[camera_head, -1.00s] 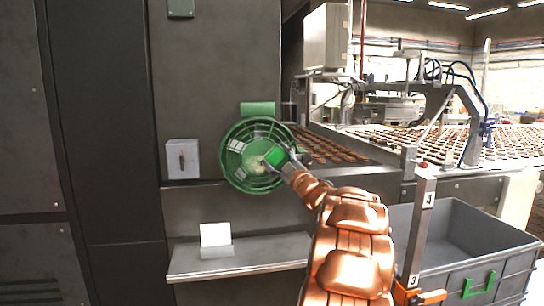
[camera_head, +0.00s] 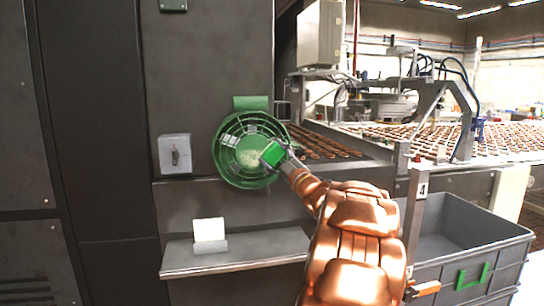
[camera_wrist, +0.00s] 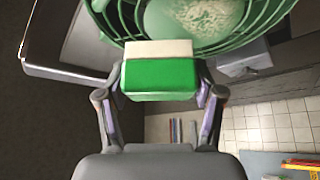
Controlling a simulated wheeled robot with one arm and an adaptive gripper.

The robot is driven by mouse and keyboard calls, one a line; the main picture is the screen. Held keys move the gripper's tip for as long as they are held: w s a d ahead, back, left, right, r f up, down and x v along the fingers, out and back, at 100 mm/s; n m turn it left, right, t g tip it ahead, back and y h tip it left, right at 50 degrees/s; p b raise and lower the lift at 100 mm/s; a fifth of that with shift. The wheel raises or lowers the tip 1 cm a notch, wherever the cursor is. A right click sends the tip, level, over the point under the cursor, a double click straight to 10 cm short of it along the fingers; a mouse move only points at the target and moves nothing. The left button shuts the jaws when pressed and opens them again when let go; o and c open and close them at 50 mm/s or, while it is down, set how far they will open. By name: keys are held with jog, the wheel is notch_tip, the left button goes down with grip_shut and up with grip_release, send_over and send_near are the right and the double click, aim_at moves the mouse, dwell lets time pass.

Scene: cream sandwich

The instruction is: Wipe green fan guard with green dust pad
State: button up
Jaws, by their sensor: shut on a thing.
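The green fan guard (camera_head: 228,163) is a round cage mounted on the dark machine front. A pale dusty patch shows on its hub (camera_head: 250,157), and more closely in the wrist view (camera_wrist: 208,20). My gripper (camera_head: 283,156) is shut on the green dust pad (camera_head: 272,154), at the right part of the guard. In the wrist view the pad (camera_wrist: 160,78) is a green block with a cream face toward the guard, held between both fingers. I cannot tell whether the pad touches the guard.
A grey switch box (camera_head: 175,154) is left of the guard. A shelf (camera_head: 235,262) with a white card (camera_head: 209,231) juts out below. A grey bin (camera_head: 470,240) and a numbered post (camera_head: 413,215) stand at the right. Conveyors (camera_head: 400,140) of brown biscuits lie behind.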

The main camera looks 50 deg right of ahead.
jog(key=shift+s+a, duration=0.25)
jog(key=shift+s, duration=0.05)
jog(key=shift+s+a, duration=0.1)
jog(key=shift+s+a+b, duration=0.5)
jog(key=shift+s+a, duration=0.35)
jog(key=shift+s, duration=0.25)
